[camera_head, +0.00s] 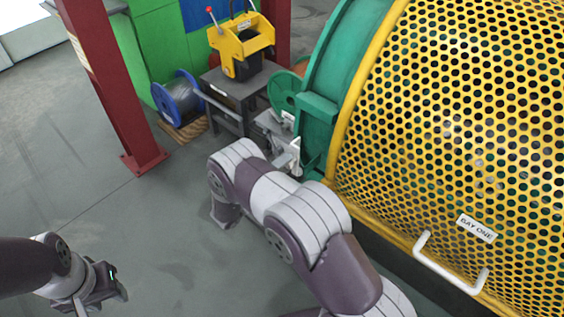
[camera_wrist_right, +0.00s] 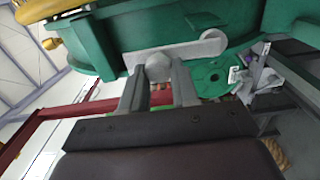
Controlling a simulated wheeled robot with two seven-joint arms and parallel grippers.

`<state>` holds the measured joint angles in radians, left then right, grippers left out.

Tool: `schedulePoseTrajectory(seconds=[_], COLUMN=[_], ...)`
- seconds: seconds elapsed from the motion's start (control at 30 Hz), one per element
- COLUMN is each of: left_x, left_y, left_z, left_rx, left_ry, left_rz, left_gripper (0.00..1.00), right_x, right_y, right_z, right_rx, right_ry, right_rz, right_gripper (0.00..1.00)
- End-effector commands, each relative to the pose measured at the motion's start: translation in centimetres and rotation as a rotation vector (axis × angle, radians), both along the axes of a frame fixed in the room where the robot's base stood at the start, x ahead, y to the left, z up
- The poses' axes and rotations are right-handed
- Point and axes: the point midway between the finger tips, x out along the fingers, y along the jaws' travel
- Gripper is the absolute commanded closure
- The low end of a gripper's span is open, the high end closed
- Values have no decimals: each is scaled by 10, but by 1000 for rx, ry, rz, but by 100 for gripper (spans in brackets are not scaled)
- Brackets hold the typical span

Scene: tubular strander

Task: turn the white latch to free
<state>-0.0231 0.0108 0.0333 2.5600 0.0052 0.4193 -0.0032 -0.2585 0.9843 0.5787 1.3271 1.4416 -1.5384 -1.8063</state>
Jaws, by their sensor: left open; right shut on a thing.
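The white latch (camera_wrist_right: 194,48) is on the green end frame of the machine. In the right wrist view it is a pale bar slanting up to the right from a round end. My right gripper (camera_wrist_right: 158,78) has its two fingers on either side of that round end and is shut on it. In the head view a pale latch part (camera_head: 294,156) shows beside the green frame (camera_head: 318,125); my right arm hides the fingers there. My left gripper (camera_head: 108,284) is open and empty at the lower left, over bare floor, far from the latch.
The yellow perforated guard (camera_head: 450,130) with a white handle (camera_head: 448,268) fills the right side. A red post (camera_head: 112,90), a blue spool (camera_head: 179,100) and a yellow device (camera_head: 240,45) on a grey table stand behind. The floor at left is clear.

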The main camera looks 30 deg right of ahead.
Motion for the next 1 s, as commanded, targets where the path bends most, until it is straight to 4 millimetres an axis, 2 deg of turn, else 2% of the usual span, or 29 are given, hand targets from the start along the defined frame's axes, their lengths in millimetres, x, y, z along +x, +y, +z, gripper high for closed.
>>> schedulePoseTrajectory(seconds=[0.57, 0.6, 0.67, 1.0], left_x=[0, 0, 0, 0], left_y=[0, 0, 0, 0], left_z=[2, 2, 2, 3], left_rx=[0, 0, 0, 0], left_ry=[0, 0, 0, 0], left_rz=[0, 0, 0, 0], left_gripper=[57, 57, 57, 57], right_x=[0, 0, 0, -2], right_y=[0, 0, 0, 5], right_z=[-1, -1, -1, 0], right_rx=[-11, -11, -11, -11], right_ry=[30, 30, 30, 28], right_rz=[3, 3, 3, 3], right_gripper=[100, 64, 45, 45])
